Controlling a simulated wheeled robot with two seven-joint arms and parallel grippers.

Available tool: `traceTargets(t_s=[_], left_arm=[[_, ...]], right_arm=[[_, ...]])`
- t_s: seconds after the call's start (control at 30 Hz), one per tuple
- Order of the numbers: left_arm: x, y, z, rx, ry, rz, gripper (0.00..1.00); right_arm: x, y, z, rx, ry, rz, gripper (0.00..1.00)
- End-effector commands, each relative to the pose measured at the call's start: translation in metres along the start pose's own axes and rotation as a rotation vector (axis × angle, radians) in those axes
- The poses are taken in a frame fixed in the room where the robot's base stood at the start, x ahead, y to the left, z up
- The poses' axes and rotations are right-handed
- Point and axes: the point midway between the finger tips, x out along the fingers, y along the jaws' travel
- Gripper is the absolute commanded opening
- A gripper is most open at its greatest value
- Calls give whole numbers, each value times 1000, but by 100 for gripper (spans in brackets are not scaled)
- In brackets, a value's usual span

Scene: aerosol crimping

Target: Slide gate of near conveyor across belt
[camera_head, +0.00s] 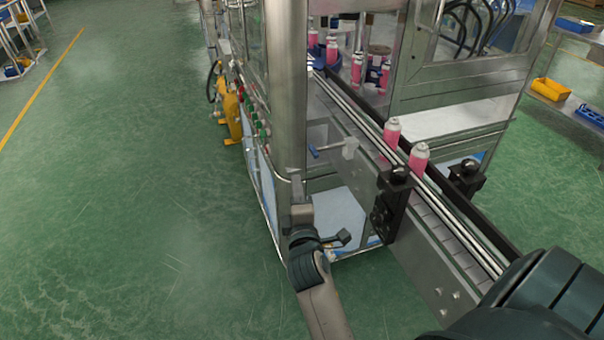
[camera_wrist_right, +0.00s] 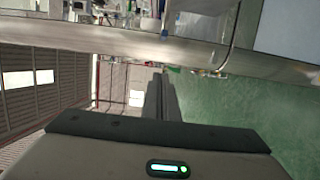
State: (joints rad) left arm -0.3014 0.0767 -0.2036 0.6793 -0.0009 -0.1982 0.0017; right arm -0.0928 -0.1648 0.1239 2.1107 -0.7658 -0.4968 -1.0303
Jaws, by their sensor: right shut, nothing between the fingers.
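The near conveyor (camera_head: 440,265) runs from the machine toward the lower right. Its gate appears to be the blue-knobbed rod (camera_head: 321,151) with a pale block (camera_head: 350,148) on the conveyor's near side. The rod sticks out to the left, and I cannot tell how far the gate reaches over the belt. My right gripper (camera_head: 298,184) is below and left of the knob, in front of the steel post, apart from the rod. Its fingers are shut and empty in the right wrist view (camera_wrist_right: 161,80); the gate is not recognisable there. My left gripper is not in view.
Two pink cans (camera_head: 391,133) (camera_head: 418,160) stand on the belt beyond the gate, near a black sensor bracket (camera_head: 391,202). More pink cans (camera_head: 331,50) are inside the machine. The steel post (camera_head: 286,90) rises close to my right gripper. Green floor (camera_head: 130,200) is open at left.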

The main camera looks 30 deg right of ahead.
Motion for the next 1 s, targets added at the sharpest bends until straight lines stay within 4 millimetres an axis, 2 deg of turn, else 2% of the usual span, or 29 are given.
traceTargets(t_s=[0.17,0.3,0.43,0.67,0.8,1.0], left_arm=[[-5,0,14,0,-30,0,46],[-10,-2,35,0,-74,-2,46],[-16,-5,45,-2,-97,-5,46],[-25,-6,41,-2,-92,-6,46],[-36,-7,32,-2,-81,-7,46],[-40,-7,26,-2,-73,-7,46]], right_arm=[[16,2,0,-1,0,1,0],[36,3,0,-1,-1,1,0],[59,3,0,0,0,1,0],[100,3,0,2,-1,0,0],[101,2,22,-1,-1,-2,0],[105,1,36,0,0,-1,0]])
